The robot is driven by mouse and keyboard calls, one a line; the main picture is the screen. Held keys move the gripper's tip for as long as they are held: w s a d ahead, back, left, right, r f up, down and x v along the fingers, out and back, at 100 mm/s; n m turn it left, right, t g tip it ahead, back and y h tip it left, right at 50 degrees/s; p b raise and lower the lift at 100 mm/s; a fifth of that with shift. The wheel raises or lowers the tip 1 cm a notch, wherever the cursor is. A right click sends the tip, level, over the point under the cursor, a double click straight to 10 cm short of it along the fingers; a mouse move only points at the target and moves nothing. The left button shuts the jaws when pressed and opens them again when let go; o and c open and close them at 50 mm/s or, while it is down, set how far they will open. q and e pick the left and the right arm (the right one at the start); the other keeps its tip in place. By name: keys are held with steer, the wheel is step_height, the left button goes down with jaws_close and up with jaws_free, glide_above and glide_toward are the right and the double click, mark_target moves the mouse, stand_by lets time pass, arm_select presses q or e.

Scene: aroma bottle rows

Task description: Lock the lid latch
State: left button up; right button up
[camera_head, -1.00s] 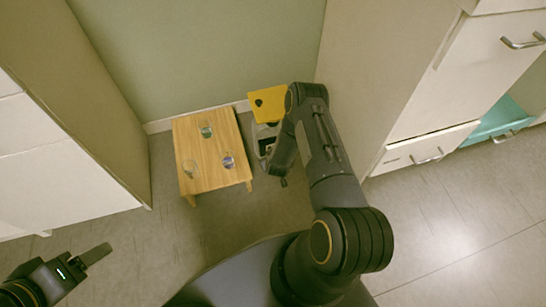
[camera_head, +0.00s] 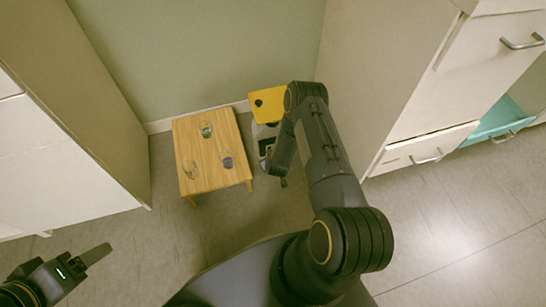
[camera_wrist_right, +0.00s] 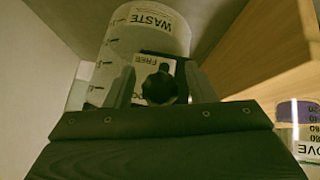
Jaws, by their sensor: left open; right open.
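A pale waste container (camera_wrist_right: 125,40) marked WASTE fills the upper part of the right wrist view. A black latch knob (camera_wrist_right: 159,88) sits on its front, below a small white label reading FREE (camera_wrist_right: 153,62). My right gripper (camera_wrist_right: 160,72) is open, with one finger on each side of the knob; I cannot tell if they touch it. In the head view the container (camera_head: 263,132) stands right of the small table, partly hidden by my right arm, with a yellow lid (camera_head: 268,103) above. My left gripper (camera_head: 92,257) is open and empty at the lower left.
A low wooden table (camera_head: 185,145) with several small glass containers stands left of the waste container. Its edge (camera_wrist_right: 265,45) is close on the right of the wrist view. Cabinets flank both sides, and an open drawer (camera_head: 425,150) is at the right. Floor in front is clear.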

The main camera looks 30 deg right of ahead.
steer(key=p+v, duration=0.2)
steer(key=v, duration=0.5)
steer(key=shift+p, duration=0.3)
steer(key=shift+r, duration=0.1)
